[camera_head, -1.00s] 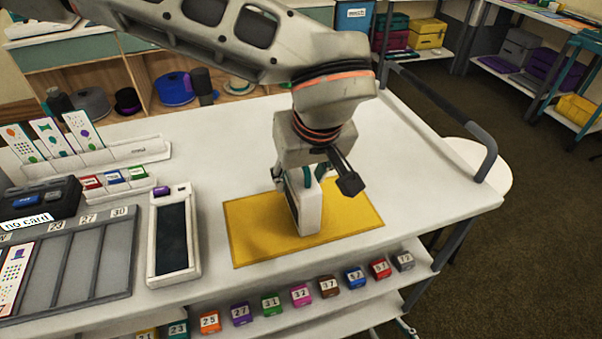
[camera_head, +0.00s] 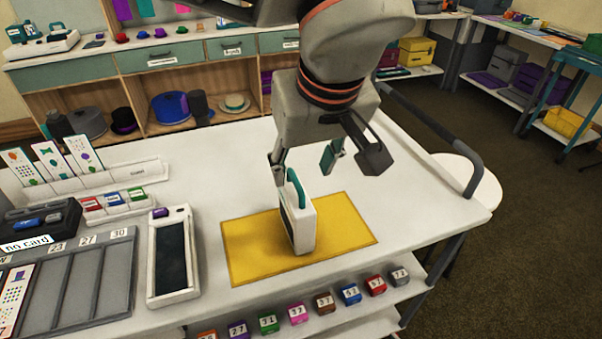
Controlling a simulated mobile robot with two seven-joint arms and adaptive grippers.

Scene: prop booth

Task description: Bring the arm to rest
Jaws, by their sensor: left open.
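My left gripper (camera_head: 306,169) is open and empty, above and just behind a white boxy device with a teal handle (camera_head: 300,222). The device stands upright on a yellow mat (camera_head: 350,228) on the white table. One finger is close to the left of the handle and the other is off to its right. I cannot tell whether the left finger touches the handle. My left arm crosses the top of the view. My right gripper is not in view.
Left on the table are a white device with a dark screen (camera_head: 171,262), a numbered grey tray (camera_head: 62,290), a card rack (camera_head: 95,180) and a black box marked "no card" (camera_head: 40,222). Numbered blocks line the shelf below the front edge. A grey rail (camera_head: 430,130) bounds the right side.

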